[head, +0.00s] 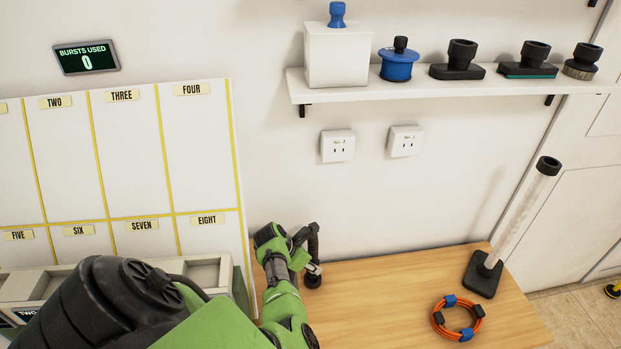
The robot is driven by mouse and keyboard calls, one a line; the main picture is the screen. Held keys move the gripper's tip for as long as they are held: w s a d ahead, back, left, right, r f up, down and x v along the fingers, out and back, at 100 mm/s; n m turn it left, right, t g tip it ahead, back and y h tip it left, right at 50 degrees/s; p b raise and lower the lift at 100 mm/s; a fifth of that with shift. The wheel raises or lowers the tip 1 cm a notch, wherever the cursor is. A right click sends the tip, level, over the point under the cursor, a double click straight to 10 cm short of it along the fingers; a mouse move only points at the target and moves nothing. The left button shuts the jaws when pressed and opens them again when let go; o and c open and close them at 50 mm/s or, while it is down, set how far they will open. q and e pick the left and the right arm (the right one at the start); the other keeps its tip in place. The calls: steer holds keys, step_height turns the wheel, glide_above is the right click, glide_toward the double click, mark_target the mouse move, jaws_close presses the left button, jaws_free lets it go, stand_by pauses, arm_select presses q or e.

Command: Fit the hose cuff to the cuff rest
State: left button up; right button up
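My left arm comes in from the lower left, and its gripper (312,268) is low over the left part of the wooden table. A dark, bent piece with a short dark stub below it shows at the gripper. I cannot tell whether this is the hose cuff or the gripper's own fingers, nor whether the fingers are open or shut. A clear tube (521,213) with a black collar (548,166) on top leans from a black foot (483,275) at the table's right. I cannot identify the cuff rest for sure. My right gripper is out of view.
A wall shelf (420,90) holds a white box (337,55), a blue round piece (398,64) and several dark nozzles. An orange coiled cord (458,318) lies on the table (390,300). A labelled panel (135,150) stands left. The table's middle is clear.

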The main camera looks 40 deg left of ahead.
arm_select(q)
steer(key=shift+f+b, duration=0.4)
steer(key=shift+f, duration=0.45)
steer(key=shift+f, duration=0.55)
steer(key=shift+f, duration=0.25)
stand_by(0.5)
steer(key=o, duration=1.2)
steer(key=shift+c, duration=0.2)
step_height(320, 180, up, 10)
steer(key=shift+r, duration=0.1)
